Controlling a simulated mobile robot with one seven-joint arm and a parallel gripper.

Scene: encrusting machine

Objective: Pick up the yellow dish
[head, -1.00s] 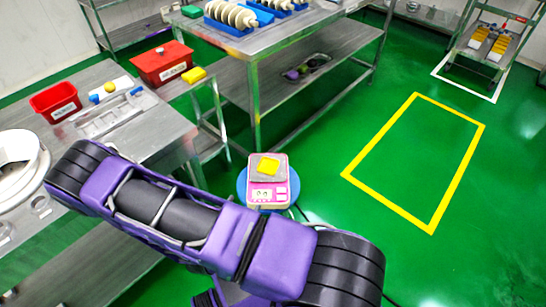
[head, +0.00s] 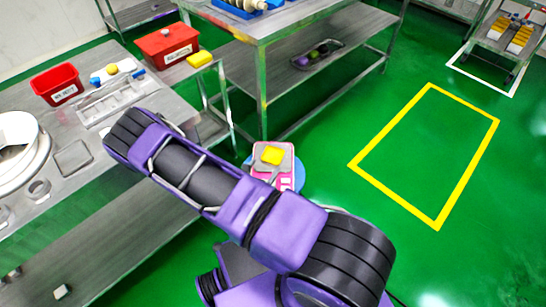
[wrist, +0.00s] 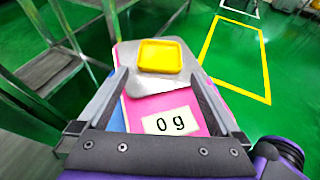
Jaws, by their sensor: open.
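The yellow dish (head: 271,155) is small, square and shallow. It lies on the metal plate of a pink and white scale (head: 286,180), and it also shows in the wrist view (wrist: 160,56). The scale's display (wrist: 170,122) reads 0 g. My gripper (wrist: 160,75) is open and empty, its fingers apart on either side of the view over the scale. The dish appears ahead, beyond the fingertips, and is not between them. In the head view my purple arm hides part of the scale's lower portion.
A blue round stool top (head: 297,178) is under the scale. A steel table (head: 75,160) at left holds a red bin (head: 56,84). Another yellow item (head: 199,58) sits by a red lidded box (head: 168,47). Green floor is open at right inside a yellow outline.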

